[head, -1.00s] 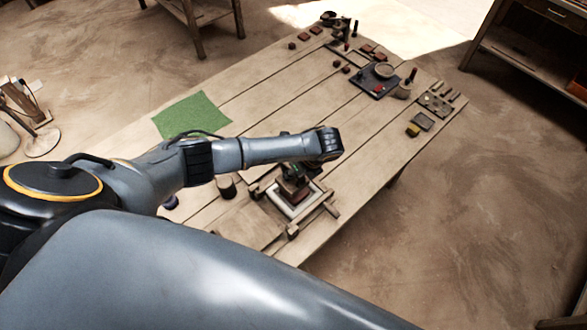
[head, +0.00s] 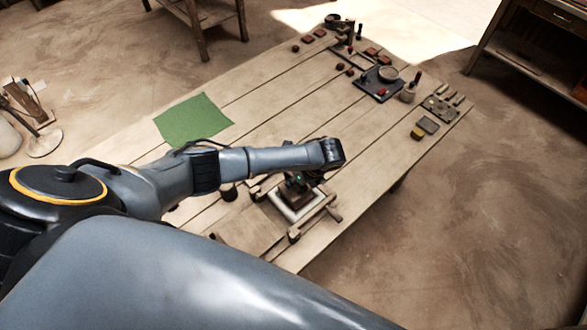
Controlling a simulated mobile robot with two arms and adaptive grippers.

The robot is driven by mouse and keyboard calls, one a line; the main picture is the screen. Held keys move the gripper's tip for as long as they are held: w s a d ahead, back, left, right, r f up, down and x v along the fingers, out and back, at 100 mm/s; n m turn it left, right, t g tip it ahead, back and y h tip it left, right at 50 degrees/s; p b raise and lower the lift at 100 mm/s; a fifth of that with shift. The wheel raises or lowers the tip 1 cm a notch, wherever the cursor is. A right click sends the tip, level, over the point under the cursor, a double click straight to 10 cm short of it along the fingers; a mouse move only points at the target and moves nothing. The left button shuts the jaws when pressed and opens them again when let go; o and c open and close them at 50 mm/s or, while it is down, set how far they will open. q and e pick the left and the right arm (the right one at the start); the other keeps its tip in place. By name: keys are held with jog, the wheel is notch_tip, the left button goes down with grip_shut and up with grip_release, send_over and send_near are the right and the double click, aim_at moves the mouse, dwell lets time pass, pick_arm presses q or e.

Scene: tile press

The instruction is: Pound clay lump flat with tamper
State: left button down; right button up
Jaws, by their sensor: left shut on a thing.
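My left arm reaches in from the left, over the near part of the wooden table. My left gripper (head: 295,183) hangs down below the wrist, shut on the tamper (head: 297,195), whose dark brown block shows just under the fingers. The tamper is over a pale square press bed (head: 309,211) inside a wooden frame. The clay lump cannot be made out; the tamper and gripper cover the middle of the bed. Whether the tamper touches the clay I cannot tell. My right gripper is not in view.
A wooden rail (head: 315,217) runs along the press's right side. A green cloth (head: 194,118) lies flat at the left. A dark board with a bowl (head: 379,84), a yellow sponge (head: 417,133) and small tools stand further back. The table's middle is mostly clear.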

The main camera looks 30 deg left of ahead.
pick_arm(q)
notch_tip(320, 180, up, 4)
jog(key=shift+f, duration=0.1)
jog(key=shift+s, duration=0.1)
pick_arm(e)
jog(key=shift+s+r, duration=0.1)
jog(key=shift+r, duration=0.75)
pick_arm(q)
jog(key=shift+w+d+f, duration=0.15)
jog(key=shift+w+f, duration=0.25)
jog(key=shift+w, duration=0.1)
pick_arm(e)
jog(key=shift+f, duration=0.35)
pick_arm(q)
jog(key=shift+r, duration=0.1)
